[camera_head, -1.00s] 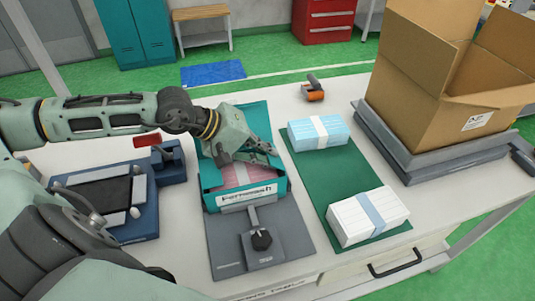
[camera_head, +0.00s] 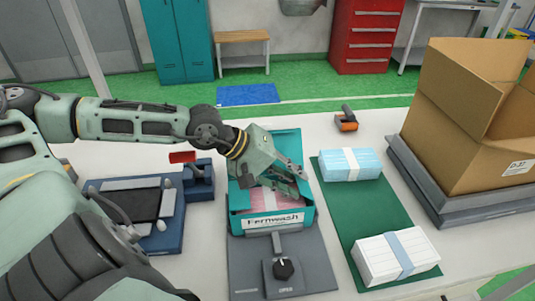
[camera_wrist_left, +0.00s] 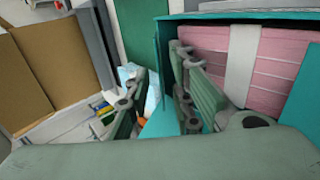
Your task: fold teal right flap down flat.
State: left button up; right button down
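The teal box (camera_head: 236,222), with "Fernwash" lettering on its front, sits open on a grey fixture with a black knob. A pink bundle with a pale band (camera_wrist_left: 268,62) lies inside it. My left gripper (camera_head: 296,182) is over the box's right side, its fingers spread. In the left wrist view, a teal panel (camera_wrist_left: 163,122), which looks like the right flap, shows in the gap between the fingers (camera_wrist_left: 160,95). One finger overlaps the box's inside and the other is outside. Contact with the flap cannot be told. My right gripper is not in view.
A green mat (camera_head: 355,215) right of the box holds a blue bundle (camera_head: 350,166) and a white bundle (camera_head: 394,258). An open cardboard carton (camera_head: 450,140) stands at the right. An orange-and-black tool (camera_head: 346,120) lies behind the mat. A blue device (camera_head: 172,235) is on the left.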

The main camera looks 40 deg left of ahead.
pick_arm(q)
jog(key=v, duration=1)
jog(key=shift+a, duration=0.15)
